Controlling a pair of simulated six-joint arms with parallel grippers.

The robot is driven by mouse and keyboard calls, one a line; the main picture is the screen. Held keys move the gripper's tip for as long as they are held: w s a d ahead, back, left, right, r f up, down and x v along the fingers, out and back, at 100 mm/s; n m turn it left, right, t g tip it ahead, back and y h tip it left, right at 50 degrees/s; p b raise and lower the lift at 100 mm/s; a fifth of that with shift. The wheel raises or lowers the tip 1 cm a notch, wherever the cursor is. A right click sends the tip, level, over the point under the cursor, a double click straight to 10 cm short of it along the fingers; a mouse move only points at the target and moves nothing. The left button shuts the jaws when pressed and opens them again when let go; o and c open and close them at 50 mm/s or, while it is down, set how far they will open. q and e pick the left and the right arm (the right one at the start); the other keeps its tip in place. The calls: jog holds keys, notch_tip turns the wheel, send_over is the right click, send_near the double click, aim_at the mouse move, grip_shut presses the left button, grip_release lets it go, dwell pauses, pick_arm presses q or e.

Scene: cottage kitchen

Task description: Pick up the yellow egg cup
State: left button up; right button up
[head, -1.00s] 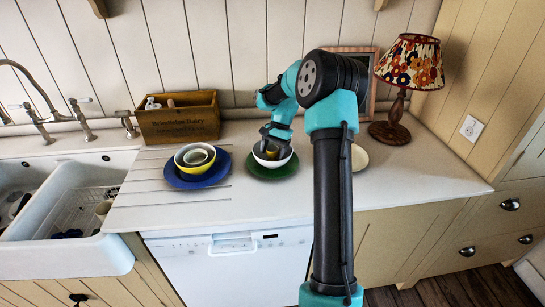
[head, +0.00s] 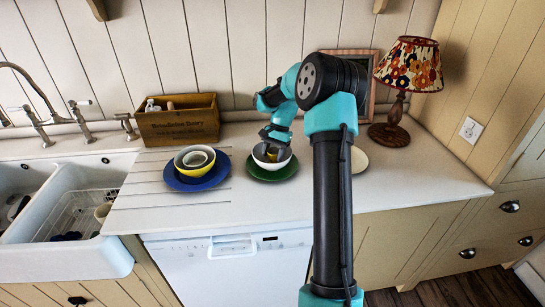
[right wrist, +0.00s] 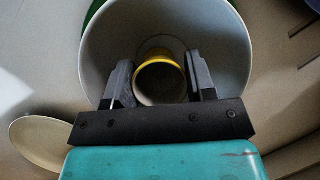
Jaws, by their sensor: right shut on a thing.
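The yellow egg cup (right wrist: 160,68) is inside a white bowl (right wrist: 105,40), with its yellow rim showing in the right wrist view. My right gripper (right wrist: 160,77) is shut on it, one dark finger on either side. In the head view my right gripper (head: 271,149) reaches down into the white bowl (head: 284,162), which stands on a green plate (head: 267,178). Whether the cup touches the bowl's bottom I cannot tell. My left gripper is not in view.
Left of the green plate, a blue plate (head: 174,181) carries nested yellow (head: 189,171) and grey bowls. Behind stands a wooden crate (head: 180,125). To the right are a pale plate (head: 358,158) and a lamp (head: 408,75). The sink (head: 78,225) is at left.

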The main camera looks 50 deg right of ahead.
notch_tip(320, 180, up, 10)
dwell(0.6)
dwell(0.4)
